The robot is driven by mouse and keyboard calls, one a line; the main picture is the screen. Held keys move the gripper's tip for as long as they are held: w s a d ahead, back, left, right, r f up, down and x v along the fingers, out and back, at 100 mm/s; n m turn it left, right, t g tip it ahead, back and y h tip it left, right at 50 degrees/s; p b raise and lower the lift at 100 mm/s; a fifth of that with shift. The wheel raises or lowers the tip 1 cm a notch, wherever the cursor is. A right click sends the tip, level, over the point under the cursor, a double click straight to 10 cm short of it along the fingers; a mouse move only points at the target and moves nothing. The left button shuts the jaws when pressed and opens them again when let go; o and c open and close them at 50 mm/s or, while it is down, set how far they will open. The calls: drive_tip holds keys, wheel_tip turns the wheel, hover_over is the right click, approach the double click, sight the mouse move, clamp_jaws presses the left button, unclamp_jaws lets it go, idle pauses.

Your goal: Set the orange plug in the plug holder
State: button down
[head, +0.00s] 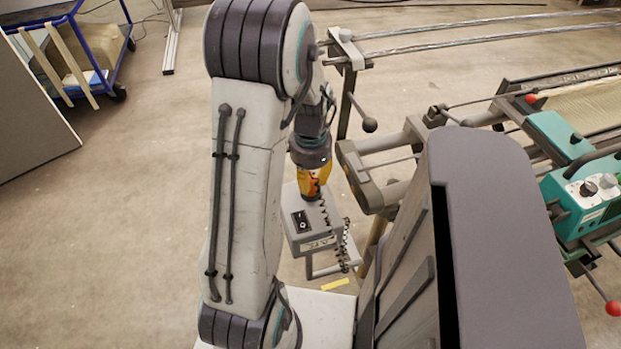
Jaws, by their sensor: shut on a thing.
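My gripper (311,190) hangs down from my wrist near the middle of the head view, over or just in front of a grey box. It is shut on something. An orange and yellow piece shows right below the dark wrist ring; I take it for the orange plug (308,182), but it is too small to tell it clearly from my gripper. The fingertips are hard to make out. I cannot pick out the plug holder for certain. The grey box (318,240) has a black switch and a label, and stands on a low frame.
A dark coiled cord (346,240) hangs by the box. A machine with grey rollers (365,165) and a teal unit (580,185) fills the right side. A blue cart (95,40) stands at the upper left. The floor at left is mostly clear.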

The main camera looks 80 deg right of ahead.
idle(0.4)
drive_tip(key=c, duration=1.1)
unclamp_jaws()
drive_tip(key=shift+o, duration=0.2)
wheel_tip(320, 180, up, 12)
